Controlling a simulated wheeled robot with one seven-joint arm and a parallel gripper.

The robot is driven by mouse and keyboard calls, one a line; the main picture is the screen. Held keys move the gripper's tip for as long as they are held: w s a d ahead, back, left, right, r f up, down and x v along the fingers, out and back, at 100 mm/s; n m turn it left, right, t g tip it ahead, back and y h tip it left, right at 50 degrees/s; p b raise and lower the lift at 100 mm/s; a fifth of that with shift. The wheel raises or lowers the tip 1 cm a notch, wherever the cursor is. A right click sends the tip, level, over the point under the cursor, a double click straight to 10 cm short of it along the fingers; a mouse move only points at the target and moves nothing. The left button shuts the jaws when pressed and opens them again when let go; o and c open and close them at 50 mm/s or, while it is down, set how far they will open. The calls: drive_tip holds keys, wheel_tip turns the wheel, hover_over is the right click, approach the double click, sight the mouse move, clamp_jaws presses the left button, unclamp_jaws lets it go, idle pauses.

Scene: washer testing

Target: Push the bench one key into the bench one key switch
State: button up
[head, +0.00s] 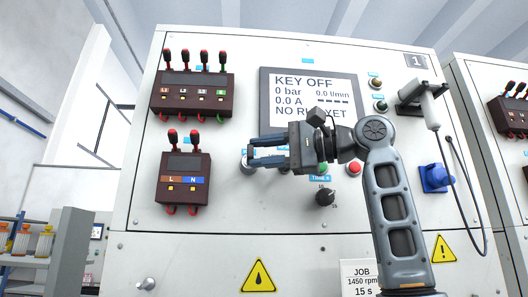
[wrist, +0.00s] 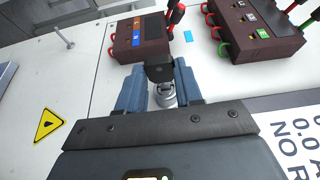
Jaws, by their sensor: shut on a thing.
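My gripper (head: 250,152) is in front of the bench panel, its two blue fingers pointing left in the head view. In the wrist view, my gripper (wrist: 160,78) is shut on the black head of the bench one key (wrist: 160,67), held between the fingertips. A silver round part, apparently the bench one key switch (wrist: 166,97), shows in the gap between the fingers. In the head view the switch (head: 246,167) is mostly hidden behind the fingers. How far the key is in the switch cannot be told. The screen (head: 310,95) reads KEY OFF.
Dark terminal boxes with levers stand out from the panel at upper left (head: 192,92) and lower left (head: 184,177). A black knob (head: 325,197) and a red button (head: 354,168) are near my wrist. A handheld tool (head: 425,105) with a cable hangs at right.

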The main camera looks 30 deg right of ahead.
drive_tip(key=shift+w+d+p, duration=0.35)
drive_tip(key=shift+w+p, duration=0.45)
drive_tip(key=shift+p, duration=0.1)
idle(0.7)
drive_tip(key=o, duration=1.1)
drive_tip(key=b+v, duration=0.1)
drive_tip(key=v, duration=0.6)
drive_tip(key=shift+s+d, duration=0.3)
